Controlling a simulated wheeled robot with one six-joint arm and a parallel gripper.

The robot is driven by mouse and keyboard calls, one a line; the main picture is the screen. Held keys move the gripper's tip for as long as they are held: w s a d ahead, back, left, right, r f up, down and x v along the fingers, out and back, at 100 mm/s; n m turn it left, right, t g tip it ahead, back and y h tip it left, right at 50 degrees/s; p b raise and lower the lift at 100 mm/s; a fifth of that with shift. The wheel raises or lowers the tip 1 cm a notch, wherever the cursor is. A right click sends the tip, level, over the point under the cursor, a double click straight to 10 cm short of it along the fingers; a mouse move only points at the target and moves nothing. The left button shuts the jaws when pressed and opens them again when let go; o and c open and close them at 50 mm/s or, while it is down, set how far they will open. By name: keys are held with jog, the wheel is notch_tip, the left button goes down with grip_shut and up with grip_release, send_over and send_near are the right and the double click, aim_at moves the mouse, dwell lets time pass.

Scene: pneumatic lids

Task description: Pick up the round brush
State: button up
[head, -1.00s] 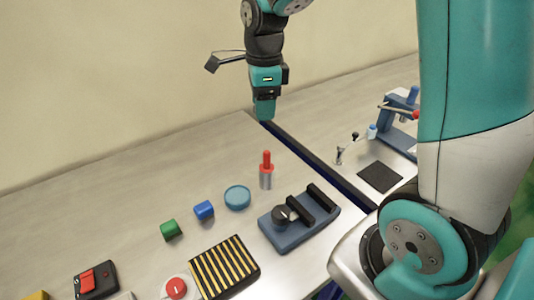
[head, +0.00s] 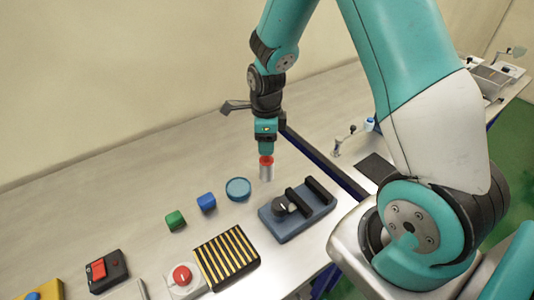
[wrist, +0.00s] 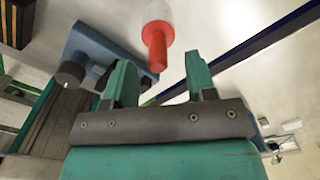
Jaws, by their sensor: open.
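The round brush appears to be the upright piece with a red handle and a silver-grey cylinder below (head: 267,171). It stands on the pale table, right of the round blue dish. My gripper (head: 265,152) is right above it in the head view, pointing down, and covers most of the handle. In the wrist view the brush (wrist: 157,32) shows its red collar, with the handle end reaching toward the gap between my fingertips (wrist: 161,68). The jaws are open and hold nothing. Whether a finger touches the handle cannot be told.
A blue fixture with black bars and a knob (head: 297,212) stands close in front. A dark blue strip (head: 325,165) runs behind right. The table's back left is clear.

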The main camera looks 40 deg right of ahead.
aim_at(267, 160)
jog(key=shift+s+f+p, duration=0.1)
jog(key=shift+f+p, duration=0.7)
jog(key=shift+f, duration=1.45)
grip_shut()
jog(key=shift+r, duration=0.1)
